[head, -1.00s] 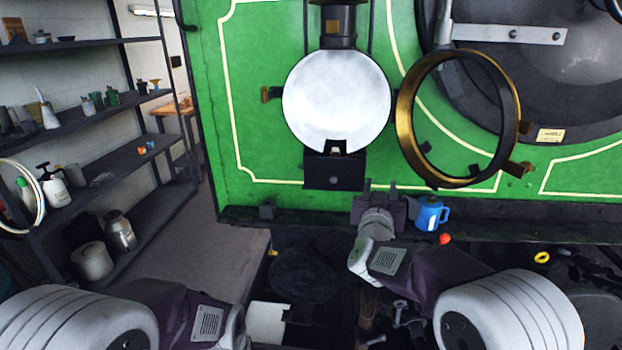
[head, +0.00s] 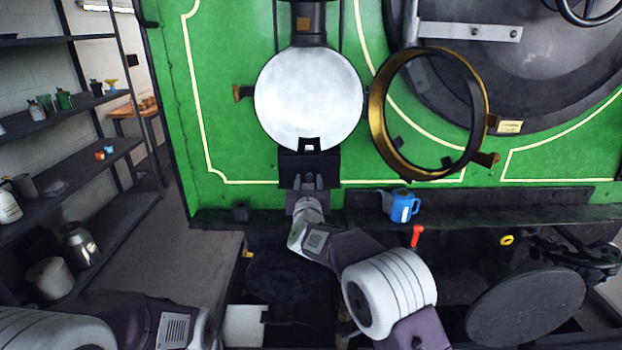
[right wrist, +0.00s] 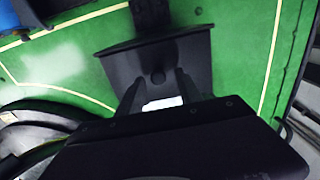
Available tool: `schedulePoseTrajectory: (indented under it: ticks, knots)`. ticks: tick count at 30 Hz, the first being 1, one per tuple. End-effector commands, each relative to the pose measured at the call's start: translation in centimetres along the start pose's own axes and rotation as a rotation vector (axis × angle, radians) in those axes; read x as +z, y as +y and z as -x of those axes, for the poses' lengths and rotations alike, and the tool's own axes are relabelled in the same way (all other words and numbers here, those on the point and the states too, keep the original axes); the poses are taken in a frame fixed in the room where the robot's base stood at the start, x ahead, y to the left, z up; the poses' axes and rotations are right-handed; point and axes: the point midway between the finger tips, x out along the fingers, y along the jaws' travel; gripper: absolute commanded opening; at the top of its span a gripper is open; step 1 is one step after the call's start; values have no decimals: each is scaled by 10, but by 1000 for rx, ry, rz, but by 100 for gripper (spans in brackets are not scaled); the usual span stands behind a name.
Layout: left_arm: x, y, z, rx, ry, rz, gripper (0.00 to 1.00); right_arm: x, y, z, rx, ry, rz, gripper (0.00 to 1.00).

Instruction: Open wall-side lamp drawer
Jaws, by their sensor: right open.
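The lamp drawer (head: 309,165) is a black box front under the lamp's round pale reflector (head: 308,98), on the green engine wall. It looks closed. In the right wrist view the drawer front (right wrist: 190,48) fills the middle, with a small black round knob (right wrist: 157,76). My right gripper (head: 308,182) is just in front of the drawer's lower part and partly hides it. In the right wrist view my open right gripper (right wrist: 158,92) has a finger on each side below the knob. I cannot tell whether they touch it. My left arm is at bottom left; its gripper is out of view.
The lamp's brass ring door (head: 381,112) stands swung open on the right. A blue jug (head: 402,206) stands on the dark ledge (head: 470,228) right of my right gripper. Shelves (head: 70,170) with bottles and cans line the left. The floor between shelves and engine is clear.

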Motion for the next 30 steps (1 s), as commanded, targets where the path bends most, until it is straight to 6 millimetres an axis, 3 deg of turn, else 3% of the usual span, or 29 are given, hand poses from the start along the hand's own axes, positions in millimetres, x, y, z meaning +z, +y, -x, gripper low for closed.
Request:
schedulePoseTrajectory:
  ticks: [9,13,14,30]
  knots:
    - [0,0,1,0,0,0,36,0,2,-4,0,0,-1,40]
    - [0,0,1,0,0,0,36,0,2,-4,0,0,-1,4]
    - [0,0,1,0,0,0,36,0,2,-4,1,0,-1,0]
    - [0,0,1,0,0,0,36,0,2,-4,3,1,-1,0]
